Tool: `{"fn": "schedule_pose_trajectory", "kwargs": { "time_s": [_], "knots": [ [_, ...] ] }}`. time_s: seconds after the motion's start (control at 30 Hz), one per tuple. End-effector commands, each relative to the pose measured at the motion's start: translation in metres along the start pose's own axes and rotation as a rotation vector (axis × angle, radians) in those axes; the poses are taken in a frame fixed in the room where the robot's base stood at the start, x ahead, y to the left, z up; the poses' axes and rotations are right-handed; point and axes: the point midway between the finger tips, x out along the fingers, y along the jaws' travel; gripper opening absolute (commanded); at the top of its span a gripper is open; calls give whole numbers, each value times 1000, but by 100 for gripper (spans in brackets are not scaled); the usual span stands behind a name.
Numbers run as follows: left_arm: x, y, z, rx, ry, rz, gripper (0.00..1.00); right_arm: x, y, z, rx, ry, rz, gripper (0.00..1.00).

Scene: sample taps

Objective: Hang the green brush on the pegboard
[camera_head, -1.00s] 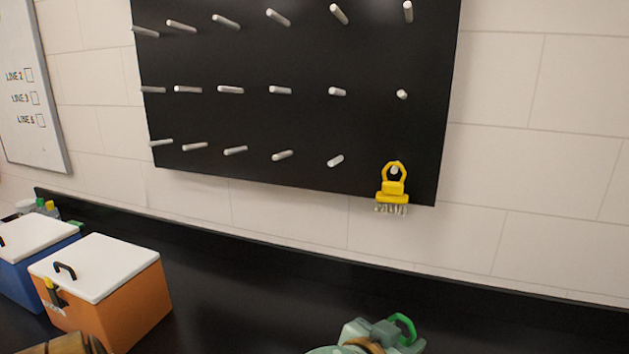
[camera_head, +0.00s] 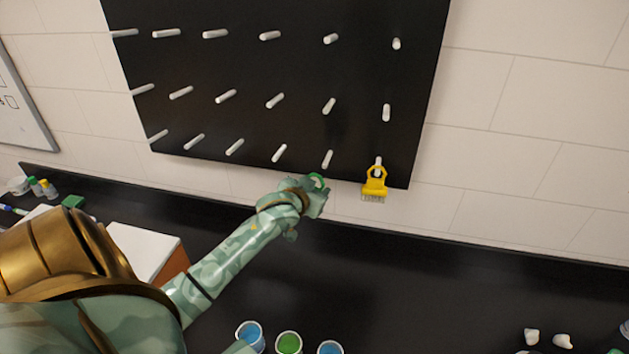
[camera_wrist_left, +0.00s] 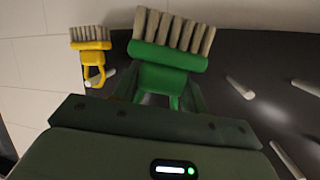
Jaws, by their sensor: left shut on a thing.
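The green brush (camera_wrist_left: 168,56) fills the middle of the left wrist view, its pale bristles at the top of that picture. My left gripper (camera_wrist_left: 155,95) is shut on it. In the head view my left gripper (camera_head: 312,195) is just below the black pegboard (camera_head: 250,65), left of the yellow brush. Only the brush's green loop (camera_head: 317,181) shows there, near the lower end of a bottom-row peg (camera_head: 327,159). I cannot tell whether the loop touches the peg. My right gripper is not in view.
A yellow brush (camera_head: 374,187) hangs on the bottom right peg, close to my left gripper. Several white pegs stick out of the board. Open cups (camera_head: 289,342) stand on the black bench below. The bench right of my arm is mostly clear.

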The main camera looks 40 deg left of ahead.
Motion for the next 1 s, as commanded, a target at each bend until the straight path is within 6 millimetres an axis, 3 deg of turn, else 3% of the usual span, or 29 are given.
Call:
{"fn": "schedule_pose_trajectory", "kwargs": {
  "time_s": [0.3,1.0],
  "knots": [
    [20,-4,-5,1,1,0,12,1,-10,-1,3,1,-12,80],
    [67,-16,-18,-1,1,1,12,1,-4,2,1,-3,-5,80]
  ]
}}
